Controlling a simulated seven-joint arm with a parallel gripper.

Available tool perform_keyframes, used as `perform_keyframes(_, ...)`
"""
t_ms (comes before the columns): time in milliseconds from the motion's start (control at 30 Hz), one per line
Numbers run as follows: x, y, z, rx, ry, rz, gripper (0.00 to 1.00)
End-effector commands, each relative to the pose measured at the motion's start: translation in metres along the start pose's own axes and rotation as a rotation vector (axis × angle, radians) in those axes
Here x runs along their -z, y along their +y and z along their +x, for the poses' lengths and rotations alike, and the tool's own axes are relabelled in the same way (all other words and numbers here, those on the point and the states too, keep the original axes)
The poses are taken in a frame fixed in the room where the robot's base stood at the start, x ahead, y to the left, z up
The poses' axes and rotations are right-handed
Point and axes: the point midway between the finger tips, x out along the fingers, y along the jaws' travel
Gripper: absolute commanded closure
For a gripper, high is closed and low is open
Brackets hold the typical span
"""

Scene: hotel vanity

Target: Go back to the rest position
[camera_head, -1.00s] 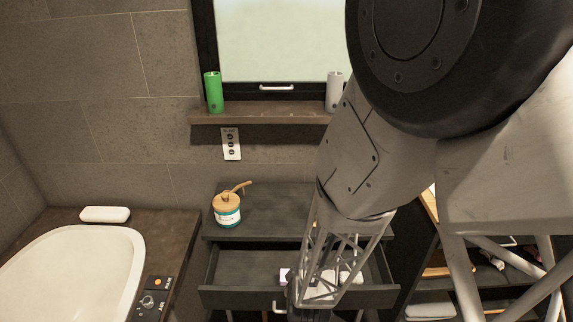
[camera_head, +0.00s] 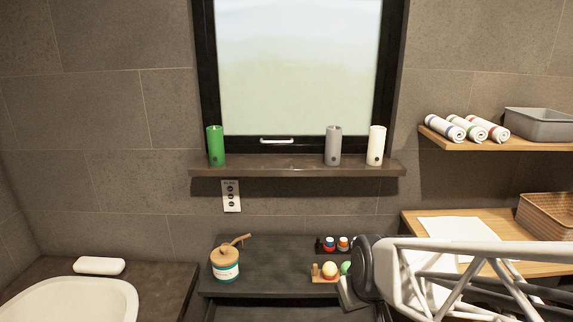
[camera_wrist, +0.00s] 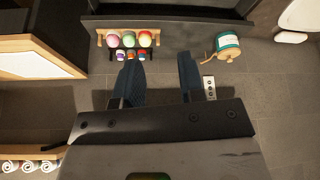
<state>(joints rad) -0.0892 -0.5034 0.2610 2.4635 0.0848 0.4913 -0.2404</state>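My gripper (camera_wrist: 160,75) shows in the wrist view with its two dark ribbed fingers spread apart and nothing between them. My arm reaches in from the lower right of the head view, its dark end in front of the right side of the black cabinet top (camera_head: 280,288). Beyond the fingers, the wrist view shows a rack of coloured balls (camera_wrist: 128,40) and a jar with a teal label (camera_wrist: 228,42). The fingers look apart from both. In the head view the jar (camera_head: 226,265) stands on the cabinet top, and my arm partly hides the balls (camera_head: 330,269).
A green (camera_head: 215,147), a grey (camera_head: 333,146) and a white candle (camera_head: 376,146) stand on the window ledge (camera_head: 285,167). Rolled towels (camera_head: 468,128) and a grey bin (camera_head: 540,124) sit on the right shelf. A basket (camera_head: 547,214) is below. Soap (camera_head: 99,265) lies by the basin (camera_head: 75,300).

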Motion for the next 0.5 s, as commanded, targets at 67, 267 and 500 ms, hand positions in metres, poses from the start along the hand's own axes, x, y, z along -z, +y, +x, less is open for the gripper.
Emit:
perform_keyframes(67, -0.011, 0.006, -0.028, -0.008, -0.034, 0.053, 0.63)
perform_keyframes(267, -0.045, 0.017, -0.084, -0.036, -0.133, 0.181, 0.63)
perform_keyframes(500, -0.069, 0.021, -0.117, -0.062, -0.197, 0.265, 0.63)
